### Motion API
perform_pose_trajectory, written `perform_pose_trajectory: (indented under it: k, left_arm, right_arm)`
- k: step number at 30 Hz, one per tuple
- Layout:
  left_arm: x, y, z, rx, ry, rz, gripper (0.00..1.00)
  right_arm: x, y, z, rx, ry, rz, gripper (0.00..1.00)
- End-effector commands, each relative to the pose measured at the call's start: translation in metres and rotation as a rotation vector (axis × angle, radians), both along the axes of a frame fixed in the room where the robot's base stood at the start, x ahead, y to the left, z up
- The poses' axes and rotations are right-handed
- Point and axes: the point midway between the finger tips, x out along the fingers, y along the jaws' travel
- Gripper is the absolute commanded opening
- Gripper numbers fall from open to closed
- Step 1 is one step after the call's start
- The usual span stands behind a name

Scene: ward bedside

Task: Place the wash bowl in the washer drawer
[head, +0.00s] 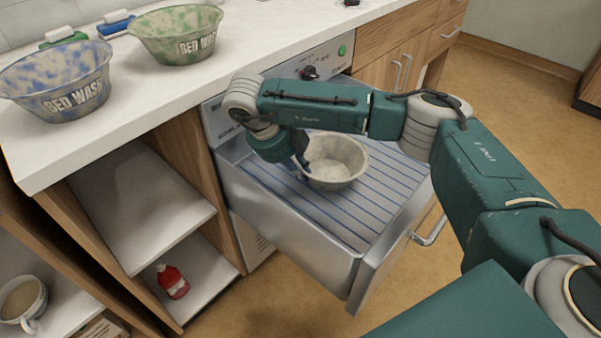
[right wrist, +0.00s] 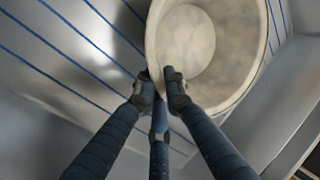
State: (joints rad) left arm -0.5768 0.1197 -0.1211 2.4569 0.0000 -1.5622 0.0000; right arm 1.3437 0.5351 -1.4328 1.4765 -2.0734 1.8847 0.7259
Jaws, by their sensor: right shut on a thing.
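The wash bowl (head: 337,162) is a round, mottled beige-grey bowl. It is inside the open washer drawer (head: 385,205), upright, over the blue-lined rack. My right gripper (head: 303,165) reaches in from above at the bowl's left side. In the right wrist view its fingers (right wrist: 160,92) are shut on the rim of the wash bowl (right wrist: 205,50). Whether the bowl rests on the rack or hangs just above it, I cannot tell. My left gripper is not in view.
On the white counter (head: 150,92) stand a blue mottled bowl (head: 60,85) and a green mottled bowl (head: 178,35), both marked BED WASH. A red bottle (head: 172,281) and a mug (head: 22,300) sit on shelves at the left. The drawer's right side has bare rack.

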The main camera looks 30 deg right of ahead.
Motion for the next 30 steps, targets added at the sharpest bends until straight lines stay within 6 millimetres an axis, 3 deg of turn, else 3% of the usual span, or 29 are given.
perform_pose_trajectory:
  k: [7, 8, 10, 22, 30]
  left_arm:
    - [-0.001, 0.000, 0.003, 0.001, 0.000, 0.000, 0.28]
    - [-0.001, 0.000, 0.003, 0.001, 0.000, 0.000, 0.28]
    - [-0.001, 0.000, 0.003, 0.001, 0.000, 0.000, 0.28]
    - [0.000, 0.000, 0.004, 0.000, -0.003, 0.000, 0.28]
    - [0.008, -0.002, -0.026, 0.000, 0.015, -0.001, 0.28]
  right_arm:
    - [0.000, 0.000, -0.006, 0.001, 0.000, 0.001, 0.00]
    - [0.000, 0.001, -0.006, 0.002, 0.001, 0.001, 0.15]
    - [0.000, 0.001, -0.006, 0.002, 0.001, 0.001, 0.29]
    - [0.000, 0.004, 0.002, 0.001, -0.002, 0.002, 0.29]
    - [-0.002, 0.026, 0.050, 0.002, -0.003, 0.004, 0.29]
